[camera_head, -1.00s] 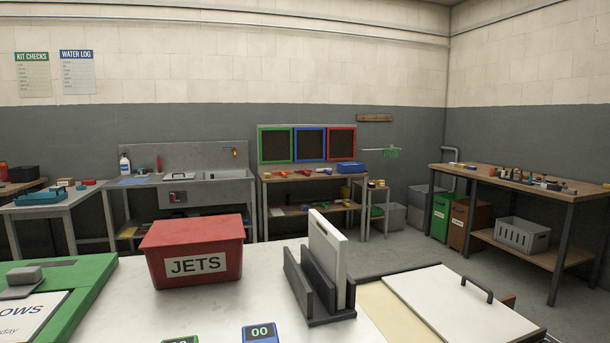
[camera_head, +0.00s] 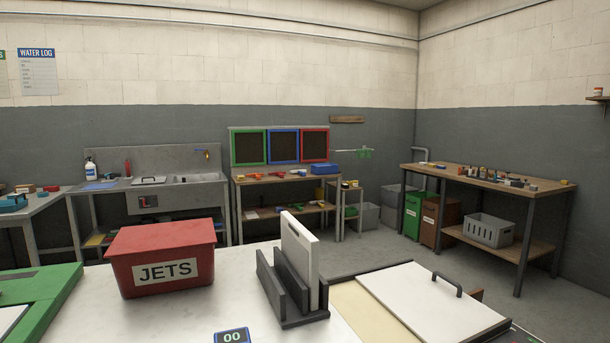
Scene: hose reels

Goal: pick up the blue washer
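I cannot make out a blue washer in the head view. Small coloured items lie on the back workbench (camera_head: 285,178) and on the right workbench (camera_head: 440,176), but they are too small to tell apart. My gripper does not show in this view.
A red bin labelled JETS (camera_head: 162,258) and a dark rack (camera_head: 290,300) holding a white board (camera_head: 299,250) stand on the white table (camera_head: 230,290) in front. A white lid with a handle (camera_head: 432,300) lies to the right. Open floor (camera_head: 375,247) shows beyond the table.

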